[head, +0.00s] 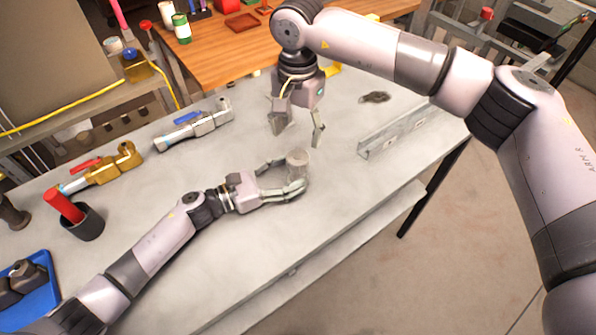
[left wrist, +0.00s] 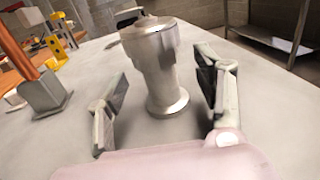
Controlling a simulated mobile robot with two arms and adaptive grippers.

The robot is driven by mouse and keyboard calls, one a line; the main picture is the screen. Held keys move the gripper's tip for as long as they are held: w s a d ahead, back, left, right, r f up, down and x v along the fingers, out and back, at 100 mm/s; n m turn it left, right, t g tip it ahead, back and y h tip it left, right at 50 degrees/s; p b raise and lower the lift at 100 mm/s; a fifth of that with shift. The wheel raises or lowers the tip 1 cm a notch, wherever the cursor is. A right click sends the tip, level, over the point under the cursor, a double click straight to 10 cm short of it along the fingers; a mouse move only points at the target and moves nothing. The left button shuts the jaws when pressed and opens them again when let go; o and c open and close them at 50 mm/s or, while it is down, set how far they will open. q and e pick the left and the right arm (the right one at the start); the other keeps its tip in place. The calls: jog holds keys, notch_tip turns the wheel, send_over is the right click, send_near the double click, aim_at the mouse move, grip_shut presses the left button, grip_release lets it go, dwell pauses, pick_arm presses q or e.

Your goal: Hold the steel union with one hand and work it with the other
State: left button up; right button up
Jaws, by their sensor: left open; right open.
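The steel union (head: 297,160) stands upright on the grey table, a short grey metal cylinder with a wider flange at its base. It also shows in the left wrist view (left wrist: 155,62). My left gripper (head: 283,178) is open at table height, with its fingers on either side of the union; in the left wrist view (left wrist: 160,105) gaps show between the fingers and the union. My right gripper (head: 298,133) is open and points down above the table, just behind the union. Nothing is between its fingers.
A valve with a blue handle (head: 195,125) and a brass valve with a red handle (head: 103,168) lie at the left. A dark cup (head: 83,222) holds a red-handled tool. A metal channel (head: 395,133) lies at the right. The table front is clear.

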pick_arm(q)
jog(key=shift+x, duration=1.45)
grip_shut()
